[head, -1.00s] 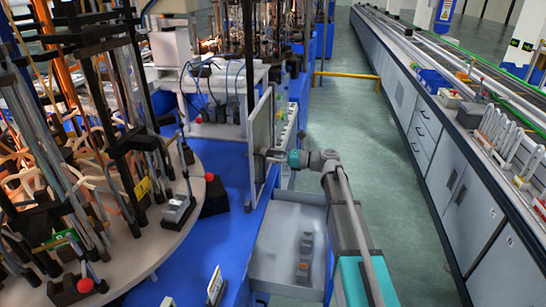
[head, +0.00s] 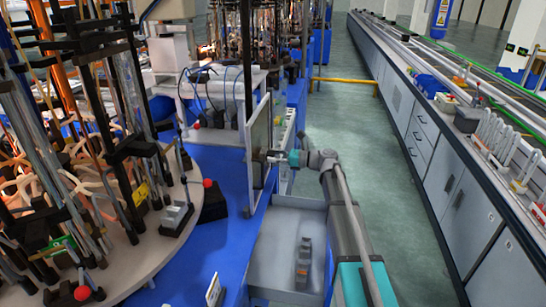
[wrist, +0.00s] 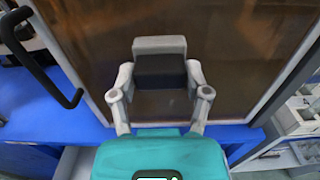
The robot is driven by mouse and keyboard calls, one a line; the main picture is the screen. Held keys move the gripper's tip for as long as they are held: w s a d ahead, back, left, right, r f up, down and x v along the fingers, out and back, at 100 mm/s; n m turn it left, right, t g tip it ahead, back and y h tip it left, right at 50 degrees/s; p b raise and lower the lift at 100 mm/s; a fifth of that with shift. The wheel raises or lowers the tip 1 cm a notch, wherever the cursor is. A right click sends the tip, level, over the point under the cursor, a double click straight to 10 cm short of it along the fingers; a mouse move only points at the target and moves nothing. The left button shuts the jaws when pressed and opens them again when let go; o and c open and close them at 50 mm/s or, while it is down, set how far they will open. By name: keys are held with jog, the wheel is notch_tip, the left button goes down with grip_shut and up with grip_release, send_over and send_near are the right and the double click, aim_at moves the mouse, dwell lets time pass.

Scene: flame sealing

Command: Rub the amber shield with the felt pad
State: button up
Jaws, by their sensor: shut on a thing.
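The amber shield (wrist: 225,50) is a brown, see-through upright panel in a pale frame, and it fills most of the wrist view. In the head view the shield (head: 258,140) is seen nearly edge-on. My gripper (wrist: 160,96) is shut on the felt pad (wrist: 160,68), a dark block with a light grey upper part. The pad is in front of the lower middle of the shield, and looks close against it; contact cannot be made out. In the head view my gripper (head: 270,156) reaches the shield from the right, and the pad is too small to tell.
A black handle (wrist: 38,60) stands out at the shield's left. A round table (head: 150,245) with rods and clamps is at the left. A grey tray (head: 270,255) holding small blocks lies below my arm. A long bench (head: 470,200) runs along the right, beyond clear floor.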

jog(key=shift+w, duration=0.1)
jog(key=shift+w+d, duration=0.25)
jog(key=shift+w, duration=0.7)
jog(key=shift+w+d, duration=0.25)
jog(key=shift+w, duration=0.65)
jog(key=shift+r, duration=0.1)
jog(key=shift+a+r+p, duration=0.15)
jog(key=shift+r+p, duration=0.55)
jog(key=shift+p, duration=0.1)
jog(key=shift+s+a, duration=0.2)
jog(key=shift+s, duration=0.8)
jog(key=shift+s+a, duration=0.15)
jog(key=shift+s, duration=0.85)
jog(key=shift+s+a, duration=0.25)
jog(key=shift+s, duration=0.7)
jog(key=shift+s+a, duration=0.25)
jog(key=shift+s, duration=0.7)
